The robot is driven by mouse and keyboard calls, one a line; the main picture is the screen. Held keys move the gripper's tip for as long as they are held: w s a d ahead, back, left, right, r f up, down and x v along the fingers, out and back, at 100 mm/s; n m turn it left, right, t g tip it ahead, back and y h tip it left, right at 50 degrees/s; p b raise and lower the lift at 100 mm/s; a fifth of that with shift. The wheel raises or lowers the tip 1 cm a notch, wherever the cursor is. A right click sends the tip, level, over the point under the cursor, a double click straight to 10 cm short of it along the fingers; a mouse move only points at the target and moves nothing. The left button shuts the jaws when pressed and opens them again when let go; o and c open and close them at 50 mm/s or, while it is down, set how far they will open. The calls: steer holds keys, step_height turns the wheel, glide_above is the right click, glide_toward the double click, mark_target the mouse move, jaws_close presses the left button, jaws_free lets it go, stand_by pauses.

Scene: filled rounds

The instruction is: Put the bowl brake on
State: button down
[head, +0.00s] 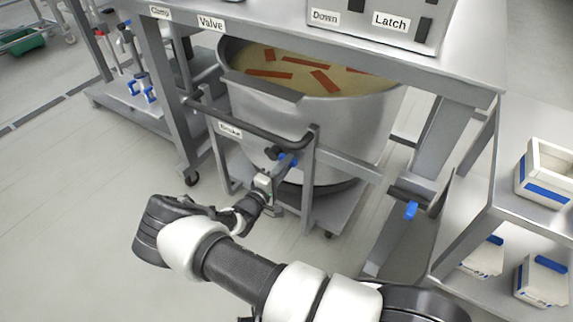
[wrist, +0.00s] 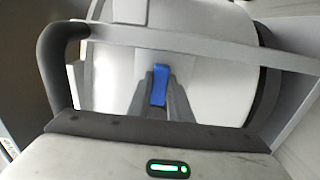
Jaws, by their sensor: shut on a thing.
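The large steel bowl (head: 300,125) stands in a wheeled frame and holds a tan mix with reddish strips on top. A "Brake" label (head: 230,129) is on the frame. The blue brake lever (head: 289,161) is on the front of the frame, below the dark push handle (head: 250,128). My gripper (head: 279,158) reaches it from below. In the wrist view the blue lever (wrist: 160,84) sits between the two grey fingers of my gripper (wrist: 160,96), which is shut on it. The fingers hide part of the lever.
A shelf with white and blue boxes (head: 545,172) is on the right. Another blue handle (head: 411,210) is right of the bowl.

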steer(key=c, duration=1.6)
jaws_free()
steer(key=p+v, duration=0.2)
steer(key=v, duration=1.5)
steer(key=shift+s+a, duration=0.1)
steer(key=shift+s, duration=0.1)
